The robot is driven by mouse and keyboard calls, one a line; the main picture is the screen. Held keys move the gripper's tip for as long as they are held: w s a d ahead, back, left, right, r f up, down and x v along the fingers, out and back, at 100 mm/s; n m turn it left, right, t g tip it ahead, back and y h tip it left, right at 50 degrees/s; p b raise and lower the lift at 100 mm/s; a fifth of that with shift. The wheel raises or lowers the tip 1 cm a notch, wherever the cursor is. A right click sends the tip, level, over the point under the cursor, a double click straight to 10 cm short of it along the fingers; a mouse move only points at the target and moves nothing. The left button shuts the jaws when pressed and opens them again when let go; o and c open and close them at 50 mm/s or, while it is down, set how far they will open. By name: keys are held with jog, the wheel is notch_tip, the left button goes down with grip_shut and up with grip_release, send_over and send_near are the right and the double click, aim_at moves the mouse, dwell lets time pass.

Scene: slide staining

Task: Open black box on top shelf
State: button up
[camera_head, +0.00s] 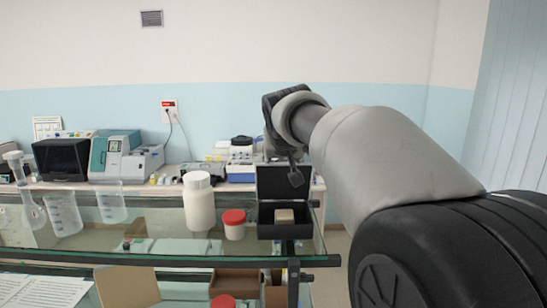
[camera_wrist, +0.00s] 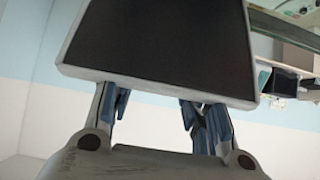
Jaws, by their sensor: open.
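The black box (camera_head: 265,215) stands on the top glass shelf at its right end, in the head view. Its lid (camera_head: 270,183) is raised and stands upright at the back, so the box is open. A small beige block (camera_head: 284,216) lies inside. My gripper (camera_head: 296,178) is at the lid's upper right, partly hidden by my own arm. In the wrist view a large dark panel with a pale rim, apparently the lid (camera_wrist: 155,50), fills the top middle. My gripper's fingers (camera_wrist: 155,110) are apart below its edge, with nothing clearly held between them. Whether they touch it cannot be told.
A red-capped jar (camera_head: 234,226) and a tall white bottle (camera_head: 200,205) stand left of the box on the glass shelf (camera_head: 165,243). Beakers and a flask stand further left. Lab machines (camera_head: 116,155) line the bench behind.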

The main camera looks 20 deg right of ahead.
jog(key=r+p, duration=0.1)
jog(key=r, duration=0.1)
jog(key=r+p, duration=0.1)
jog(key=shift+s+r, duration=0.35)
jog(key=shift+s, duration=0.05)
jog(key=shift+s+a+r+p, duration=0.1)
jog(key=shift+s+r+p, duration=0.1)
jog(key=shift+r+p, duration=0.4)
jog(key=shift+s+a+r+p, duration=0.15)
jog(key=shift+r+p, duration=0.2)
jog(key=shift+r, duration=0.55)
jog(key=shift+s+d+r+p, duration=0.1)
jog(key=shift+s+r+p, duration=0.1)
jog(key=shift+r+p, duration=0.4)
jog(key=s+a+r, duration=0.1)
jog(key=s+r, duration=0.2)
jog(key=r, duration=0.8)
jog(key=shift+s+r, duration=0.1)
jog(key=v, duration=1.2)
